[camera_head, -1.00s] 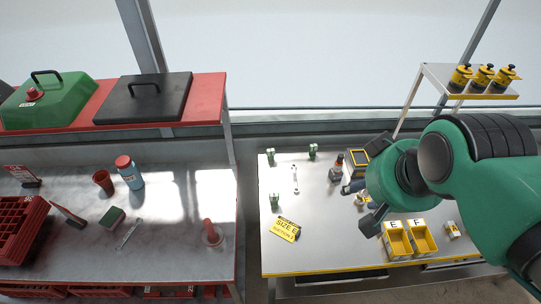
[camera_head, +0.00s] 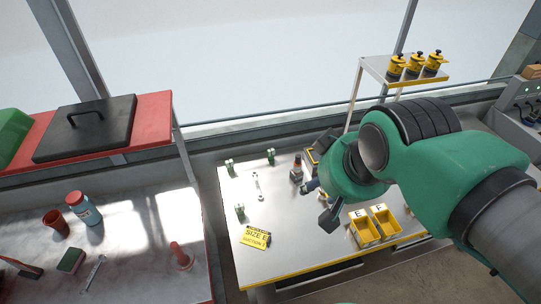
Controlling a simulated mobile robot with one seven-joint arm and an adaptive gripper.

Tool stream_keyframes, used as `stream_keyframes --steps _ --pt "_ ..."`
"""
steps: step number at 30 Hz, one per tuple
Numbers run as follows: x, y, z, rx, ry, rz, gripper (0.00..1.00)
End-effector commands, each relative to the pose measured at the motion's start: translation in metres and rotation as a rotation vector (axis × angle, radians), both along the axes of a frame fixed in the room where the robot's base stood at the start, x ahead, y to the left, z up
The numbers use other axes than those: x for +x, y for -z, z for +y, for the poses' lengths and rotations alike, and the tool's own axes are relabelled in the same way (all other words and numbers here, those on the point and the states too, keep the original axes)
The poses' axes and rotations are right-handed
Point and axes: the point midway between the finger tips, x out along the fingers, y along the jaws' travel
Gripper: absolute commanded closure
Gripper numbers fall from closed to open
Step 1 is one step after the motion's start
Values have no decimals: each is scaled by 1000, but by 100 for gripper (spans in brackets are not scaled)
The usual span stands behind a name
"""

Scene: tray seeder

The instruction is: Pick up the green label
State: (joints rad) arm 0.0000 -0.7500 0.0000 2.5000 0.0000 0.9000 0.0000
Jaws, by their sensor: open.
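Three small green-and-white pieces stand on the white table: one at the back left (camera_head: 229,167), one further right at the back (camera_head: 270,156) and one at the left front (camera_head: 239,211). They are too small for me to tell which is a label. My gripper (camera_head: 319,204) is open above the right half of this table, to the right of all three pieces and apart from them. Its black fingers point left, and nothing shows between them. My green arm hides part of the table behind it.
A yellow "SIZE E" card (camera_head: 255,237) lies at the table's front left. A wrench (camera_head: 258,186) and a dark bottle (camera_head: 297,170) are further back. A shelf (camera_head: 380,68) with yellow-black pots rises behind.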

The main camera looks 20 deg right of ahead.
Motion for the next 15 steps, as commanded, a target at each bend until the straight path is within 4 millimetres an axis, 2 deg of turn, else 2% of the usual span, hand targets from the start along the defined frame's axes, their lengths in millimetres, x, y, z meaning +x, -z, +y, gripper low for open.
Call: stream_keyframes --steps 1,2,15 --pt "0 0 0 0 0 0 52" --pt "0 0 0 0 0 0 47" --pt "4 -1 1 2 -1 8 47"
